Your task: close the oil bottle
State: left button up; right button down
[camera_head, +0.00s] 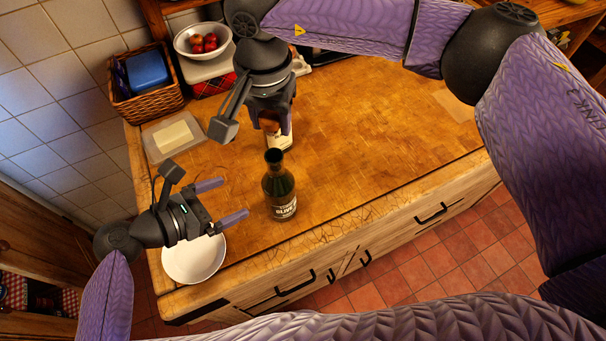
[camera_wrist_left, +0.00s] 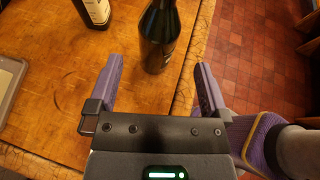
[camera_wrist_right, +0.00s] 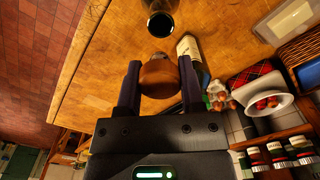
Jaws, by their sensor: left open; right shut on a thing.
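The oil bottle (camera_head: 280,194), dark green with a black label, stands upright near the counter's front edge. Its mouth is open and dark, and the bottle also shows in the left wrist view (camera_wrist_left: 158,38). My left gripper (camera_head: 222,201) is open, left of the bottle, with its fingers pointing towards it and not around it. My right gripper (camera_head: 272,116) is above and behind the bottle, shut on a brown rounded stopper (camera_wrist_right: 160,78) with a paler tip. The stopper is apart from the bottle's mouth (camera_wrist_right: 160,24).
A second bottle with a white label (camera_head: 281,140) stands behind, partly hidden by my right gripper. A butter dish (camera_head: 174,138), wicker basket (camera_head: 150,103) and bowl of apples (camera_head: 190,44) stand at the back left. The counter's right side is clear.

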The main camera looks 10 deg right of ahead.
aim_at(267, 182)
jog(key=shift+w+d, duration=0.1)
jog(key=shift+d, duration=0.05)
jog(key=shift+s+a, duration=0.25)
jog(key=shift+a, duration=0.15)
pick_arm(q)
jog(key=x, duration=1.2)
jog(key=shift+r, duration=0.2)
pick_arm(e)
jog(key=shift+d, duration=0.1)
pick_arm(q)
jog(key=shift+c, duration=0.3)
grip_shut()
jog(key=shift+s, duration=0.1)
pick_arm(e)
jog(key=shift+f, duration=2.45)
